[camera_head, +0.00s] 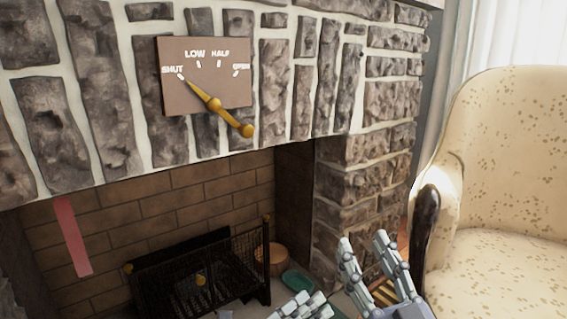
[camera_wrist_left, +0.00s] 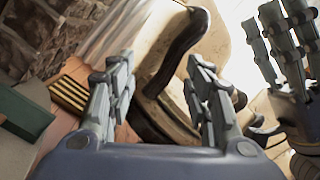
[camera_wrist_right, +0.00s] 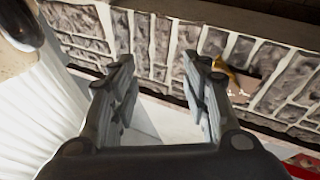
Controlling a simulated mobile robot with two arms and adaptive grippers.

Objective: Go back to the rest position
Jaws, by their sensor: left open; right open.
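My right gripper (camera_head: 364,240) is raised in front of the fireplace's right pillar, beside the armchair. Its fingers are apart with nothing between them; the right wrist view (camera_wrist_right: 157,65) shows this too. My left gripper (camera_head: 305,298) is lower and further left, cut off by the bottom edge of the head view. In the left wrist view (camera_wrist_left: 158,68) its fingers are spread and empty, and the other gripper's fingers show at the right. Both grippers are apart from the brass lever (camera_head: 228,117), whose thin end points at SHUT on the brown plate (camera_head: 173,100).
The stone fireplace (camera_head: 350,155) fills the left and middle, with a black grate (camera_head: 200,275) inside. A red strip (camera_head: 73,238) hangs in the opening. A cream armchair (camera_head: 505,170) with a dark wooden arm stands close on the right.

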